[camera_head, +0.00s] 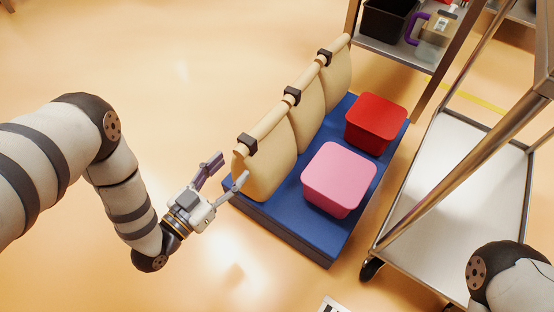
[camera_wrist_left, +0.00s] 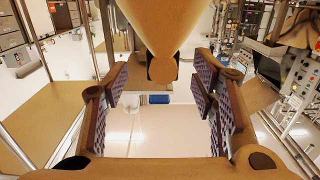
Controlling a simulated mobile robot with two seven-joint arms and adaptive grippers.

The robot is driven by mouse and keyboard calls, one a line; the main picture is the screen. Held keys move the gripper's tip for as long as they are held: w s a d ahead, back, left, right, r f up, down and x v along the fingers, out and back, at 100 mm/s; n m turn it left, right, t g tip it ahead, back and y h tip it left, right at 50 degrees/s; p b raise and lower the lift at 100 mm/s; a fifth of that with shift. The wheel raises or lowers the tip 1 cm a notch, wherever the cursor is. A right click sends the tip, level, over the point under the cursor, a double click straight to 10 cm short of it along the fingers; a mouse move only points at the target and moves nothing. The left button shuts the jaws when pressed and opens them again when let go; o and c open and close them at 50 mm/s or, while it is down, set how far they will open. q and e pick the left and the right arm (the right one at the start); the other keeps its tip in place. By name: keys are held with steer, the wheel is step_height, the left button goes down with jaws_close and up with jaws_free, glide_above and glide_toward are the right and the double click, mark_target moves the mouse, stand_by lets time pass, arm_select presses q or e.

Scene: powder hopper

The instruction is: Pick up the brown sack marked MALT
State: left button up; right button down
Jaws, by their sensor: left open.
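Three tan-brown sacks with rolled tops and dark clips stand in a row on a blue platform (camera_head: 275,225): the near sack (camera_head: 267,167), the middle sack (camera_head: 308,115) and the far sack (camera_head: 338,78). No MALT marking is readable on any. My left gripper (camera_head: 224,172) is open and empty, with its fingers pointing at the near sack's end. In the left wrist view a brown rolled sack end (camera_wrist_left: 162,70) shows at top middle, between the open fingers (camera_wrist_left: 160,100) in the picture; I cannot tell whether they touch it. My right gripper is out of view.
A pink tub (camera_head: 340,175) and a red tub (camera_head: 376,118) share the platform, right of the sacks. A steel cart (camera_head: 460,180) stands further right. A shelf with a black bin (camera_head: 385,18) and a purple-handled jug (camera_head: 435,32) is behind. Floor left of the sacks is clear.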

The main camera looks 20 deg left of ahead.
mark_target(260, 133)
arm_select(q)
steer(key=b+x, duration=0.1)
steer(key=x, duration=0.3)
steer(key=b+x, duration=0.2)
steer(key=x, duration=0.2)
steer(key=b+x, duration=0.1)
steer(key=x, duration=0.3)
steer(key=shift+w+a+r, duration=0.1)
steer(key=shift+w+r, duration=0.1)
steer(key=shift+r, duration=0.25)
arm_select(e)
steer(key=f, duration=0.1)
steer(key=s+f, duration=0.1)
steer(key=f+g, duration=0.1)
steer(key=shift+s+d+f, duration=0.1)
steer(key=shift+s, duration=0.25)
arm_select(q)
jaws_close()
steer(key=shift+w+r+t, duration=0.1)
steer(key=shift+r+t, duration=0.05)
steer(key=shift+t, duration=0.15)
